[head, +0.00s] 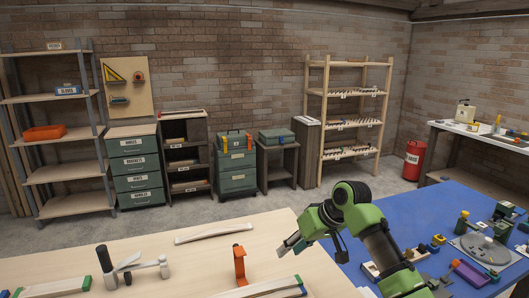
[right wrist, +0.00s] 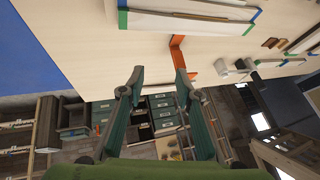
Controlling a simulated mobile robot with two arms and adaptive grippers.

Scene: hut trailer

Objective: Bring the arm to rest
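My right arm reaches in from the lower right of the head view. Its green and black gripper (head: 312,245) hangs above the right end of the light wooden bench (head: 205,260), beside the blue bench top. In the right wrist view the same gripper (right wrist: 160,82) has its two fingers apart with nothing between them. An orange upright bracket (head: 240,266) stands on the wooden bench, left of the gripper; it also shows past the fingertips in the right wrist view (right wrist: 177,52). My left gripper is in neither view.
A grey clamp-like tool (head: 130,268) and a pale curved strip (head: 214,233) lie on the wooden bench. The blue bench top (head: 405,204) carries a round grey plate (head: 482,250) and several small parts. Shelves, drawers and a red bin (head: 412,160) stand along the back wall.

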